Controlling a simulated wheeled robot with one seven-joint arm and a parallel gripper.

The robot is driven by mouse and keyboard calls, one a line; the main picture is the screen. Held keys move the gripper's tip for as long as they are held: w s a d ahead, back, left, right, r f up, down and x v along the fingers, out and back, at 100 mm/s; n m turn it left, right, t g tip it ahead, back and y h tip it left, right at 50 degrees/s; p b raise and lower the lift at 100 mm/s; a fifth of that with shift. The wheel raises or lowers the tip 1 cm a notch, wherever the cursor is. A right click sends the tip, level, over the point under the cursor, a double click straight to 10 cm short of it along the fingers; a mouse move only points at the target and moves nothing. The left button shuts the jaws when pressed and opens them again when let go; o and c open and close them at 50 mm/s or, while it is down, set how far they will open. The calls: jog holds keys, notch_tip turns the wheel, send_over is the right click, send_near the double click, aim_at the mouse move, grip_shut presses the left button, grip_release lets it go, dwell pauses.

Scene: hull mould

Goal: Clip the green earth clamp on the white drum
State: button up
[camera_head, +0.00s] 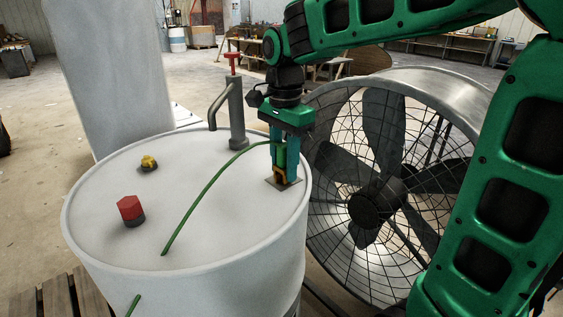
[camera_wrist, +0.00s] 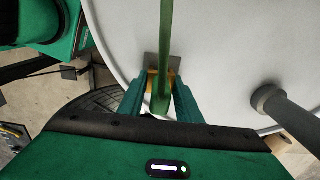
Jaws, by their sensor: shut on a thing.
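The white drum (camera_head: 195,212) stands upright in the head view, and its pale top fills much of the wrist view (camera_wrist: 215,50). My gripper (camera_head: 283,170) points down over the drum's right edge, shut on the green earth clamp (camera_head: 281,156). In the wrist view the clamp (camera_wrist: 160,104) sits between my two fingers. Its copper-coloured jaws (camera_head: 281,177) are low, at a dark square plate (camera_head: 283,183) on the drum top. I cannot tell whether the jaws grip the plate. A green cable (camera_head: 203,191) runs from the clamp across the drum top.
A hand pump (camera_head: 235,115) with a red top stands on the drum close to my gripper's left. A red-capped bung (camera_head: 131,211) and a yellow fitting (camera_head: 149,163) are also on top. A large caged fan (camera_head: 385,190) stands close at the right.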

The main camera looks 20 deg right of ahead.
jog(key=o, duration=1.2)
jog(key=shift+o, duration=0.2)
notch_tip(320, 180, up, 11)
jog(key=shift+w+f, duration=0.1)
jog(key=shift+f, duration=0.05)
